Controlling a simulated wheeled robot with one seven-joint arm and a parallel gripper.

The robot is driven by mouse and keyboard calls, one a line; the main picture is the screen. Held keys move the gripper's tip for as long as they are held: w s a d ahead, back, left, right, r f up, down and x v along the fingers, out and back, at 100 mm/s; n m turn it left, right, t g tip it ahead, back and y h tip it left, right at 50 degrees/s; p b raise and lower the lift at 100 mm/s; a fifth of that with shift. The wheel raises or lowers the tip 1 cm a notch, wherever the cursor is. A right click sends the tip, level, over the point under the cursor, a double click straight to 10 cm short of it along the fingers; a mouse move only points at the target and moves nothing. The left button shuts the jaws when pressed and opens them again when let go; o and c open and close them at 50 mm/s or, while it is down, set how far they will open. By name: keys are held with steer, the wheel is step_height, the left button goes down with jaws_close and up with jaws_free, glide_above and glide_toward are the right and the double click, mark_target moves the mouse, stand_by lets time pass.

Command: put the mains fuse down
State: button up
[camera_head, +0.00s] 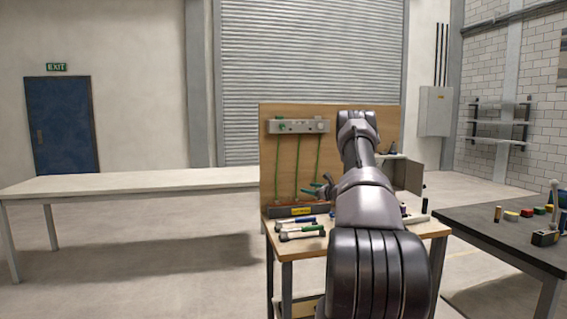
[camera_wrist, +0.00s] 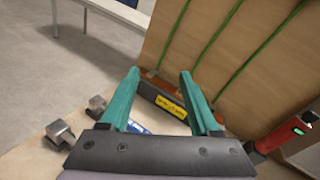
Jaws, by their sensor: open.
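My gripper (camera_head: 316,187) is open, its teal fingers apart in front of the upright wooden board. In the wrist view my gripper (camera_wrist: 158,78) has nothing visible between its fingertips. I cannot make out a mains fuse for certain in either view. Beyond the fingers, a dark bar with a yellow label (camera_wrist: 170,106) lies along the foot of the board. It also shows in the head view (camera_head: 291,211), left of my arm. My arm hides part of the board and bench.
The board (camera_head: 270,150) carries green lines below a grey strip (camera_head: 298,126). A dark table (camera_head: 470,225) with small items stands right.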

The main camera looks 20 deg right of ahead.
steer(key=s+a+r+n+g+y, duration=0.35)
steer(key=a+r+n, duration=0.35)
steer(key=a+r, duration=0.8)
steer(key=s+a+r+n+g+y, duration=0.1)
steer(key=s+a+r+n+g, duration=0.1)
steer(key=s+a+r+n, duration=0.5)
steer(key=s+a+r+g, duration=0.25)
steer(key=s+a, duration=0.35)
steer(key=a, duration=0.4)
steer(key=s+a+r+n+g+h, duration=0.1)
steer(key=s+a+n, duration=0.2)
steer(key=s, duration=0.6)
steer(key=s+a+r+n+g+h, duration=0.1)
steer(key=s+a+n, duration=0.2)
steer(key=s, duration=0.5)
steer(key=s+a+r+n+h, duration=0.1)
steer(key=s+a+n+h, duration=0.15)
steer(key=s, duration=0.65)
steer(key=s+d+f+n+h, duration=0.1)
steer(key=s+n, duration=0.3)
steer(key=s, duration=0.4)
steer(key=shift+s+d+f+t+h, duration=0.15)
steer(key=shift+s+f+t+h, duration=0.15)
steer(key=shift+f, duration=0.3)
